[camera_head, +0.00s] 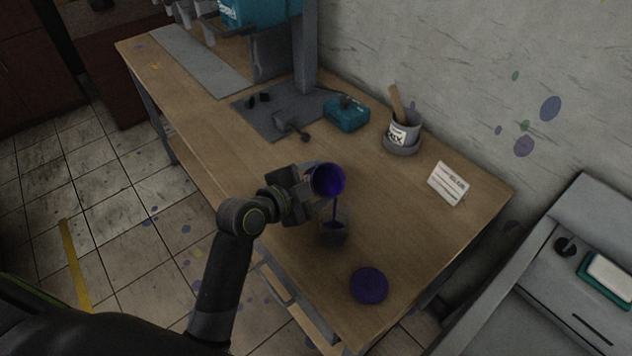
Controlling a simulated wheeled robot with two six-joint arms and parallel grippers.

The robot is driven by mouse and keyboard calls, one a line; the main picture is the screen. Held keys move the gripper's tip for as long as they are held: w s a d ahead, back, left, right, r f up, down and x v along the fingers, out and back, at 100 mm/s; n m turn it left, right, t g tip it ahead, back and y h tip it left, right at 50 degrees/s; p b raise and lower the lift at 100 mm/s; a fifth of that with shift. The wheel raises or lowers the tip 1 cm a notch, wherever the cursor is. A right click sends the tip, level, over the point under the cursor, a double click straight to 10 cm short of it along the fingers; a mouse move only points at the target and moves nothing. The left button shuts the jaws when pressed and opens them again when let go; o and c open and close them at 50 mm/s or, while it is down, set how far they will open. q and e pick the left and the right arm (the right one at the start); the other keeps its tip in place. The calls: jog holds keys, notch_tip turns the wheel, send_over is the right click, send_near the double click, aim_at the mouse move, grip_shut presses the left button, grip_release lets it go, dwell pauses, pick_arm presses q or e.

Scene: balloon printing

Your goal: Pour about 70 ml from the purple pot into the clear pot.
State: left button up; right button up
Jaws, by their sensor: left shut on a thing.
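The purple pot (328,180) is tilted in the air, its open mouth showing purple inside. My left gripper (303,185) is shut on it from the left side. A thin purple stream (335,210) runs down from its lip into the clear pot (334,231). The clear pot stands upright on the table below and holds some dark purple liquid; its level is too small to read. My right gripper is not in view.
A purple round lid (369,286) lies on the wooden table (420,238) near the front edge. A grey mixing cup with a stick (400,132), a white card (448,183) and a teal box (346,114) stand further back. A grey machine rises behind. The table right of the clear pot is free.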

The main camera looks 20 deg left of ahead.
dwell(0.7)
pick_arm(q)
jog(key=shift+m+t+y+b, duration=0.3)
jog(key=shift+m+t+b, duration=0.45)
jog(key=shift+b, duration=1.05)
dwell(3.2)
jog(key=shift+r+p, duration=0.2)
jog(key=shift+p, duration=0.25)
jog(key=shift+r+n+g+p, duration=0.1)
jog(key=shift+n+g+p, duration=0.4)
jog(key=shift+p, duration=0.5)
jog(key=shift+f, duration=0.25)
